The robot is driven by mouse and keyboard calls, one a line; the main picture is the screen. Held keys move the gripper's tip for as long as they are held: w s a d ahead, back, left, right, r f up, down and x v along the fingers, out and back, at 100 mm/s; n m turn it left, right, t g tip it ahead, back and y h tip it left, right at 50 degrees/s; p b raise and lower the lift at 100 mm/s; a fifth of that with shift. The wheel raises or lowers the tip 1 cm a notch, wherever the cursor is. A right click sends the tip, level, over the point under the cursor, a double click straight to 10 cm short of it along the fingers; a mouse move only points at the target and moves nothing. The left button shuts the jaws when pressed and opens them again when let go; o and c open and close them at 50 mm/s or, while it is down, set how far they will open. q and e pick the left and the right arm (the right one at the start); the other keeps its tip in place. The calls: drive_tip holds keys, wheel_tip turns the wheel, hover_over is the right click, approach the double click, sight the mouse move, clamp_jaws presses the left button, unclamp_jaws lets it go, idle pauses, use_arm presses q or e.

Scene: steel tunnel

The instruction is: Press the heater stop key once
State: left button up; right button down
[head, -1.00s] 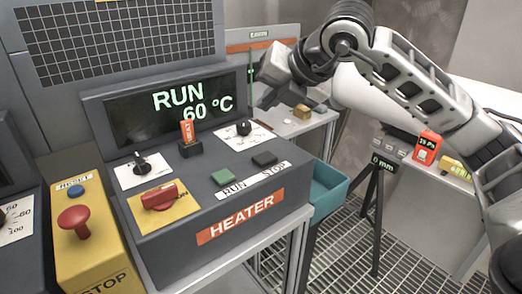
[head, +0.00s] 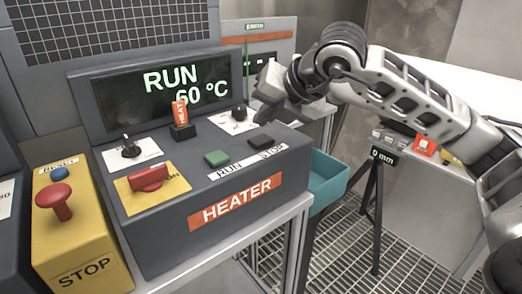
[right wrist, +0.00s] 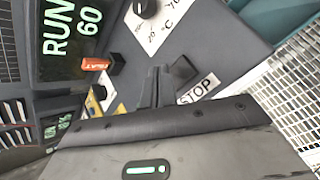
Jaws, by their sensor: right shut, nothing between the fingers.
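The heater's stop key (head: 260,141) is a dark square key on the sloping top of the grey heater panel (head: 160,235), above the STOP label. It also shows in the right wrist view (right wrist: 184,70). My right gripper (head: 262,116) is shut and empty, a little above and behind the stop key in the head view. In the right wrist view its closed fingers (right wrist: 157,84) lie just left of the key. I see no contact with it. The display (head: 160,93) reads RUN, 60 °C. My left gripper is not in view.
The green run key (head: 216,158) sits left of the stop key. A black knob (head: 239,114), an orange HEAT tag (head: 180,111) and a red switch (head: 148,178) stand on the panel. A yellow STOP box (head: 78,230) is at left, a teal bin (head: 327,178) at right.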

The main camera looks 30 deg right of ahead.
sight(261, 141)
drive_tip(key=shift+f+b, duration=0.35)
drive_tip(key=shift+f, duration=0.35)
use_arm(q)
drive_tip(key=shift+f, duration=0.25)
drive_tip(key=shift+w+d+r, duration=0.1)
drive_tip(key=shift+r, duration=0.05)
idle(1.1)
use_arm(e)
drive_tip(key=shift+f+b, duration=0.4)
drive_tip(key=shift+b, duration=0.2)
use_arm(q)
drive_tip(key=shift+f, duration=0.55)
